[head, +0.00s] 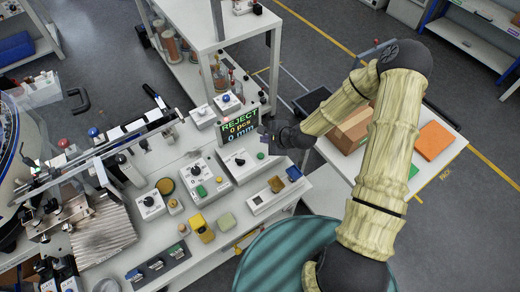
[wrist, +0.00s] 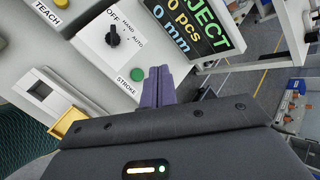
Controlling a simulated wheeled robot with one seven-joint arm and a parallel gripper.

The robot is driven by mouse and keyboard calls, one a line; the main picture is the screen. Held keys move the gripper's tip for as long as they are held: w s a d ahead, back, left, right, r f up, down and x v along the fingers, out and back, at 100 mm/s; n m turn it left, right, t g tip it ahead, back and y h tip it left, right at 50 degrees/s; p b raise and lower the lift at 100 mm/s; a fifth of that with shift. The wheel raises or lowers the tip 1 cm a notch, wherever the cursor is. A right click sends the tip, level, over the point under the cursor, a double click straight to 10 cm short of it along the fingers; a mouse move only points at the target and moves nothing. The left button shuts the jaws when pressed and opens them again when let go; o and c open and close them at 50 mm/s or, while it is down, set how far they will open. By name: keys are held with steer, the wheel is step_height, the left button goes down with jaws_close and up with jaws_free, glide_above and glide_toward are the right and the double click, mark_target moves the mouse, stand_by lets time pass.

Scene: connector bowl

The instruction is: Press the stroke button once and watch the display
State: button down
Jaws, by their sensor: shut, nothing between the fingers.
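The stroke button (wrist: 137,74) is a round green cap on a white control box (wrist: 95,50), labelled STROKE, beside a black OFF/HAND/AUTO knob (wrist: 112,36). My gripper (wrist: 158,72) has its purple fingers together and empty, just right of the button in the wrist view; the button's cap is uncovered there. I cannot tell the fingertips' height above the box.
Another control box (head: 195,178) with a green button and knob stands left. A side table holds a cardboard box (head: 350,130).

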mark_target(263, 157)
steer(key=shift+w+a+r+m+t, duration=0.1)
steer(key=shift+w+a+m+t, duration=0.25)
steer(key=shift+m, duration=0.45)
step_height(263, 157, down, 9)
steer(key=b, duration=0.6)
stand_by(1.6)
steer(key=shift+f+b, duration=0.35)
steer(key=shift+b, duration=0.2)
steer(key=shift+f+b, duration=0.35)
steer(key=shift+f, duration=0.15)
stand_by(0.7)
steer(key=shift+r+p, duration=0.75)
steer(key=shift+r, duration=0.2)
